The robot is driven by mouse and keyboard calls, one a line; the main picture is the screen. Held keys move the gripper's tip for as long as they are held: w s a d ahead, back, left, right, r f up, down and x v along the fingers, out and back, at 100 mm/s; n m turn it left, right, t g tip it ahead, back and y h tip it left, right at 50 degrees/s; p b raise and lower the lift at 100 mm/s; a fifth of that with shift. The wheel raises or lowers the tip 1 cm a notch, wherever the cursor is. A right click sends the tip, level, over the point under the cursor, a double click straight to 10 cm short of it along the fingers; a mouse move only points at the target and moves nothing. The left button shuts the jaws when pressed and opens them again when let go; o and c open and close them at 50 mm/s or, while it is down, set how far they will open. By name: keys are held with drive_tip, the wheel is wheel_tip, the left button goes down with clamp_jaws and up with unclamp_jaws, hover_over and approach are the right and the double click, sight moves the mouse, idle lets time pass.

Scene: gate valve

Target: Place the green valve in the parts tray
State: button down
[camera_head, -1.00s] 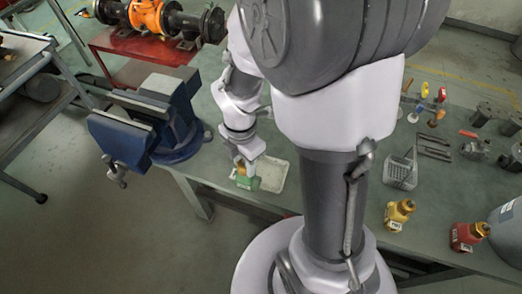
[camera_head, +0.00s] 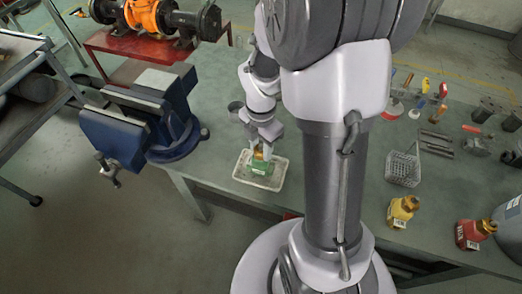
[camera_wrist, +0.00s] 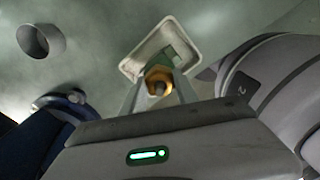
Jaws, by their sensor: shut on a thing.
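The green valve (camera_head: 259,169) has a green body and a brass-coloured top. My gripper (camera_head: 259,152) is shut on its top, with the valve hanging below the fingers. In the head view the valve is over the middle of the parts tray (camera_head: 276,186), a shallow whitish tray on the bench. I cannot tell whether the valve touches the tray floor. In the wrist view the brass top (camera_wrist: 158,82) shows between the fingers, and the tray (camera_wrist: 133,66) lies beyond it. Most of the green body is hidden there.
A blue vise (camera_head: 150,120) is mounted left of the tray. A grey ring (camera_head: 236,107) stands behind the tray.

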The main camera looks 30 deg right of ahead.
drive_tip(key=shift+f, duration=0.35)
drive_tip(key=shift+f, duration=0.15)
drive_tip(key=c, duration=0.9)
unclamp_jaws()
